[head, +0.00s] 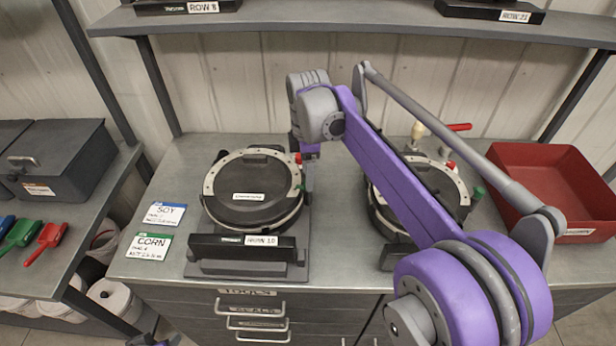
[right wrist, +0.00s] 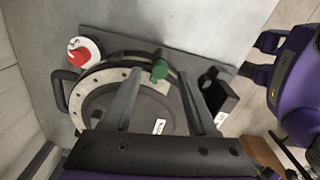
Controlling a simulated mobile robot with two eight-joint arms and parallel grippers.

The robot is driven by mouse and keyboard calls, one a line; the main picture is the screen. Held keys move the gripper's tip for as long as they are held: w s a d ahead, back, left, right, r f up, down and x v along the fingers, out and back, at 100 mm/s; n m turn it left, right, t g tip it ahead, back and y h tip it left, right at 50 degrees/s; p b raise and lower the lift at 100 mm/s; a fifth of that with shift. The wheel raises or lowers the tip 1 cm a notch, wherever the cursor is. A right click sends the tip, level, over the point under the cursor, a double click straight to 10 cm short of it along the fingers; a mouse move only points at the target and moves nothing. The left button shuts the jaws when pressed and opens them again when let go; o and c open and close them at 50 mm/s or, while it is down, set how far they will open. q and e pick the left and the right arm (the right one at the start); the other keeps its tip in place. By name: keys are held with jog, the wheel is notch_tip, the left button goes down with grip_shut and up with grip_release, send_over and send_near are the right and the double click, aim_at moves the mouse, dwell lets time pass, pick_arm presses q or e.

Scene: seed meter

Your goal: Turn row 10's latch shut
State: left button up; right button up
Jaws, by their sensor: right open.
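The row 10 meter stands on the bench at left centre in the head view, with its ROW 10 label (head: 262,240) on the front bar. Its round black lid (head: 245,205) sits inside a pale ring. A green latch (head: 300,188) is at the ring's right edge; it also shows in the right wrist view (right wrist: 160,71). My right gripper (right wrist: 160,76) is open above the meter, its fingertips apart on either side of the green latch as seen from the wrist; contact cannot be told. A purple part of my left arm (right wrist: 292,75) shows in the right wrist view.
A second meter (head: 432,185) stands to the right, partly behind my right arm. A red bin (head: 555,175) is at far right. SOY (head: 165,213) and CORN (head: 150,246) cards lie left of the row 10 meter. A shelf (head: 330,18) runs above.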

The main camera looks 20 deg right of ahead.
notch_tip(320, 180, up, 9)
jog(key=shift+p, duration=0.3)
jog(key=shift+s+f, duration=0.1)
jog(key=shift+f, duration=0.1)
jog(key=s+a+f+m+t, duration=0.1)
jog(key=s+f+m+t, duration=0.1)
jog(key=s+f+m, duration=0.3)
jog(key=s+a+f+m+t, duration=0.2)
jog(key=s+f+m, duration=0.2)
jog(key=s+f, duration=0.3)
jog(key=s+a+f+m+t, duration=0.1)
jog(key=s+a+f+m, duration=0.1)
jog(key=s+f+m, duration=0.3)
jog(key=shift+s+f+m+t, duration=0.2)
jog(key=shift+s+f, duration=0.2)
jog(key=shift+s, duration=0.4)
jog(key=shift+s+f+m+t, duration=0.15)
jog(key=shift+s+f, duration=0.25)
jog(key=shift+s, duration=0.4)
jog(key=shift+c, duration=0.6)
